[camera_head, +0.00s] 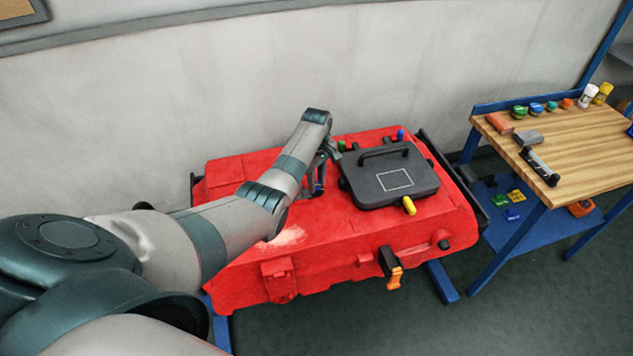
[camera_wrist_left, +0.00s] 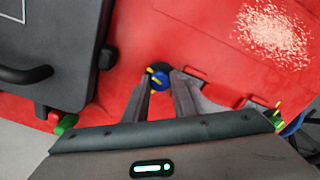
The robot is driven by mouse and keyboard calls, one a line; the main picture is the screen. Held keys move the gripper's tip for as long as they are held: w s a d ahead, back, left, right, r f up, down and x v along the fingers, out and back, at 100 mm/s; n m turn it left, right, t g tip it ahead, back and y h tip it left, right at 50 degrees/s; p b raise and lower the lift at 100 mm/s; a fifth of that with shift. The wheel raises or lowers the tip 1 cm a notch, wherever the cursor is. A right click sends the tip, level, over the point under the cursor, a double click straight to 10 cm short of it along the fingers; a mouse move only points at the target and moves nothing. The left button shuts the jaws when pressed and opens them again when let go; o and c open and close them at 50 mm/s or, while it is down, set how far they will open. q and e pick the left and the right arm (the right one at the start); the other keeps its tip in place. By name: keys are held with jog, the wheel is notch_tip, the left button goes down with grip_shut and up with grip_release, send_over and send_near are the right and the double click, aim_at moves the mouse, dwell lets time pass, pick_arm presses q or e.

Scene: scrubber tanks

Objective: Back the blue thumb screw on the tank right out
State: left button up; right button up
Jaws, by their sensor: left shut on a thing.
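The blue thumb screw (camera_wrist_left: 160,80), with yellow marks on it, is on the red tank (camera_head: 240,180). In the left wrist view it sits between my left gripper's fingertips (camera_wrist_left: 161,86), over a dark round spot on the tank top. My left gripper (camera_head: 318,188) is shut on it, to the left of the black lid. In the head view the screw is mostly hidden by the fingers. I cannot tell how far it is screwed in. My right gripper is in neither view.
A black lid (camera_head: 425,186) with a handle lies beside the gripper. Green (camera_head: 341,146), blue (camera_head: 401,135) and yellow (camera_head: 409,206) knobs stand around it. An orange-handled latch (camera_head: 395,278) hangs at the tank's front. A wooden bench (camera_head: 590,140) with small items stands right.

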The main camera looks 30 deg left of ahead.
pick_arm(q)
jog(key=shift+s+d+f+n, duration=0.1)
jog(key=shift+s+f+n, duration=0.1)
jog(key=shift+n, duration=0.5)
jog(key=shift+s+d+f+n, duration=0.1)
jog(key=shift+f+n, duration=0.05)
jog(key=shift+n, duration=0.55)
jog(key=shift+c, duration=0.2)
jog(key=shift+a, duration=0.1)
jog(key=o, duration=1)
jog(key=shift+c, duration=0.2)
jog(key=shift+o, duration=0.6)
jog(key=shift+w+a+r, duration=0.1)
jog(key=shift+w, duration=0.1)
jog(key=shift+w, duration=0.1)
